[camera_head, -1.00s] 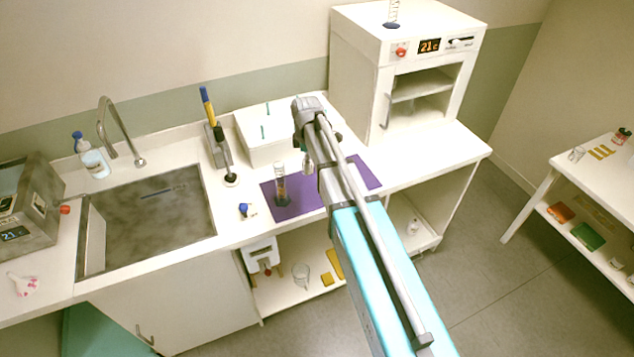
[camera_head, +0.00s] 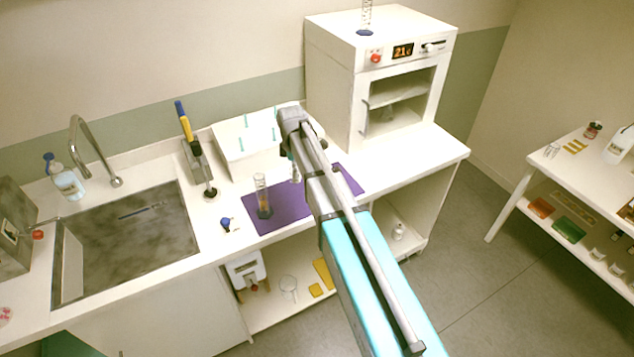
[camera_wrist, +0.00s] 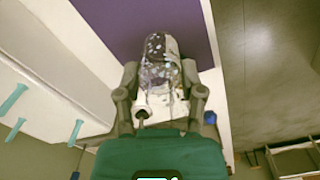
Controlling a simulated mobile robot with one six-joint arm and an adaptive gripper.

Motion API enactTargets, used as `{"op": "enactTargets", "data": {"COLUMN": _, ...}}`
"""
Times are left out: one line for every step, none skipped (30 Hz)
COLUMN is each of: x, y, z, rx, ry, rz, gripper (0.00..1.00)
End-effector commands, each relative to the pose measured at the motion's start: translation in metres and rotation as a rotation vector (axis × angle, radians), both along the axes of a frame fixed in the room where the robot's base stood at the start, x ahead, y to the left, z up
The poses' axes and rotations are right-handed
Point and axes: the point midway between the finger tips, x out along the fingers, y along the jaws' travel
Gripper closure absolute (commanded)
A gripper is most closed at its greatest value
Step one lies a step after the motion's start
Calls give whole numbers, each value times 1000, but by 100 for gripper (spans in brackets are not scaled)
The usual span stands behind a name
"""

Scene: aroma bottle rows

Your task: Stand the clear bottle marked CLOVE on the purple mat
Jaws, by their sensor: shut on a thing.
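The purple mat (camera_head: 291,208) lies on the counter in front of a white box; it also fills the top of the wrist view (camera_wrist: 125,20). My gripper (camera_wrist: 162,98) is shut on a clear, speckled bottle (camera_wrist: 158,72), with one finger on each side of it. No CLOVE marking can be read. In the head view the bottle (camera_head: 295,173) shows as a small pale shape, mostly hidden by my arm, near the mat's back part. I cannot tell whether its base touches anything.
A tall clear cylinder (camera_head: 262,196) stands on the mat's left part. The white box (camera_head: 236,157) with teal sticks is behind the mat. A blue-topped item (camera_head: 226,224) lies left of it. A white oven (camera_head: 385,85) stands at the back right. The counter before it is clear.

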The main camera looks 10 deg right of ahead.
Motion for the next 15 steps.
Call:
{"op": "enactTargets", "data": {"x": 8, "y": -8, "z": -8, "rx": 0, "ry": 0, "rz": -3, "gripper": 100}}
{"op": "enactTargets", "data": {"x": 11, "y": -12, "z": -11, "rx": 0, "ry": 0, "rz": -2, "gripper": 100}}
{"op": "enactTargets", "data": {"x": 15, "y": -17, "z": -14, "rx": 0, "ry": 0, "rz": -1, "gripper": 100}}
{"op": "enactTargets", "data": {"x": 19, "y": -22, "z": -16, "rx": 0, "ry": 0, "rz": -2, "gripper": 100}}
{"op": "enactTargets", "data": {"x": 22, "y": -26, "z": -19, "rx": 0, "ry": 0, "rz": -3, "gripper": 100}}
{"op": "enactTargets", "data": {"x": 26, "y": -31, "z": -22, "rx": 0, "ry": 0, "rz": -2, "gripper": 100}}
{"op": "enactTargets", "data": {"x": 29, "y": -35, "z": -24, "rx": 0, "ry": 0, "rz": -1, "gripper": 100}}
{"op": "enactTargets", "data": {"x": 32, "y": -39, "z": -26, "rx": 0, "ry": 0, "rz": -1, "gripper": 100}}
{"op": "enactTargets", "data": {"x": 36, "y": -45, "z": -29, "rx": 0, "ry": 0, "rz": -2, "gripper": 100}}
{"op": "enactTargets", "data": {"x": 38, "y": -48, "z": -32, "rx": 0, "ry": 0, "rz": -2, "gripper": 100}}
{"op": "enactTargets", "data": {"x": 38, "y": -49, "z": -36, "rx": 0, "ry": 0, "rz": 0, "gripper": 100}}
{"op": "enactTargets", "data": {"x": 40, "y": -51, "z": -40, "rx": 0, "ry": 0, "rz": 0, "gripper": 100}}
{"op": "enactTargets", "data": {"x": 41, "y": -53, "z": -43, "rx": 0, "ry": 0, "rz": 1, "gripper": 100}}
{"op": "enactTargets", "data": {"x": 43, "y": -55, "z": -46, "rx": 0, "ry": 0, "rz": 1, "gripper": 100}}
{"op": "enactTargets", "data": {"x": 44, "y": -57, "z": -50, "rx": 0, "ry": 0, "rz": 1, "gripper": 100}}
